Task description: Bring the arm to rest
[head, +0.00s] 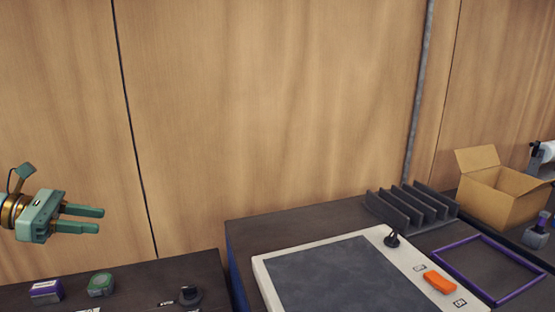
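My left gripper (100,220) is at the left side of the head view, in front of the wooden wall and above the dark bench on the left. Its two green fingers point right with a gap between them, and nothing is between them. It touches nothing that I can see. My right gripper is not in the head view.
The left bench carries a purple box (46,291), a green tape measure (100,284) and a black item (190,296). The right bench holds a grey-topped panel (340,275), an orange block (439,282), a slotted rack (410,207), a purple frame (450,262) and a cardboard box (500,195).

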